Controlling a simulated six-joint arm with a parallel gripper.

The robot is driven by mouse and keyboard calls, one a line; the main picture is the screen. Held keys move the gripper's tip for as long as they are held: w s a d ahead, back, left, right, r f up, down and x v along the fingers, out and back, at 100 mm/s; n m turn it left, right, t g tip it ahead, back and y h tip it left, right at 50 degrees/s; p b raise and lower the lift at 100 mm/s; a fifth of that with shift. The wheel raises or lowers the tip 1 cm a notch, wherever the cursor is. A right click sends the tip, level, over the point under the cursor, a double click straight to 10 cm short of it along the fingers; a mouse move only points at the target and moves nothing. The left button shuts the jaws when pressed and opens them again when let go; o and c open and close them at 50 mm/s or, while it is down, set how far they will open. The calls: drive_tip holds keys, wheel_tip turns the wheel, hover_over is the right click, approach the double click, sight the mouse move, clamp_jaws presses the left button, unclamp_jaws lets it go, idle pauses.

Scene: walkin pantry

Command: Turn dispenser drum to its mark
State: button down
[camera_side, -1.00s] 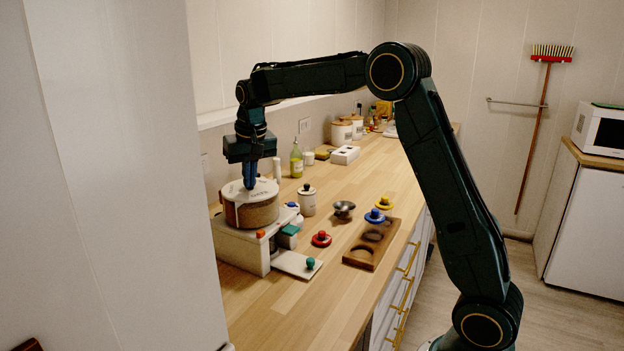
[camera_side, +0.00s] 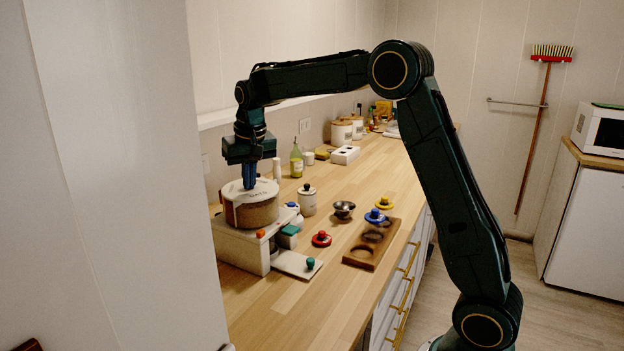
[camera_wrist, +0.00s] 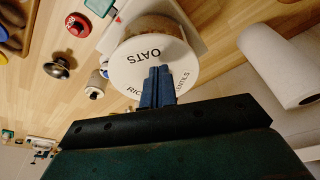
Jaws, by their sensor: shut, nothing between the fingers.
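The dispenser drum (camera_side: 254,211) is a round tan container with a white lid, sitting on a white dispenser base (camera_side: 238,246). In the wrist view the white lid (camera_wrist: 133,72) carries dark lettering, "OATS" and other partly hidden words. My gripper (camera_side: 249,186) points down at the lid, with its blue fingers together and nothing between them.
A white paper roll (camera_wrist: 285,65) lies right in the wrist view. The front counter is clear.

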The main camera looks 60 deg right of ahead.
drive_tip(key=shift+r, duration=0.1)
drive_tip(key=v, duration=0.3)
drive_tip(key=w+v, duration=0.1)
drive_tip(key=v, duration=0.1)
drive_tip(key=shift+d+r, duration=0.3)
drive_tip(key=shift+r, duration=0.15)
drive_tip(key=shift+d, duration=0.1)
drive_tip(key=shift+s+d+r, duration=0.25)
drive_tip(key=shift+d, duration=0.35)
drive_tip(key=shift+s+d+r, duration=0.25)
drive_tip(key=shift+s+d, duration=0.05)
drive_tip(key=shift+d, duration=0.3)
drive_tip(key=shift+s+a+f+x, duration=0.15)
drive_tip(key=shift+s+x, duration=0.1)
drive_tip(key=shift+x, duration=0.9)
drive_tip(key=shift+s+a+x, duration=0.1)
drive_tip(key=shift+s+x, duration=0.1)
drive_tip(key=shift+x, duration=0.9)
drive_tip(key=shift+s+a+f+x, duration=0.15)
drive_tip(key=shift+s+x, duration=0.1)
drive_tip(key=shift+x, duration=0.9)
drive_tip(key=shift+r, duration=0.1)
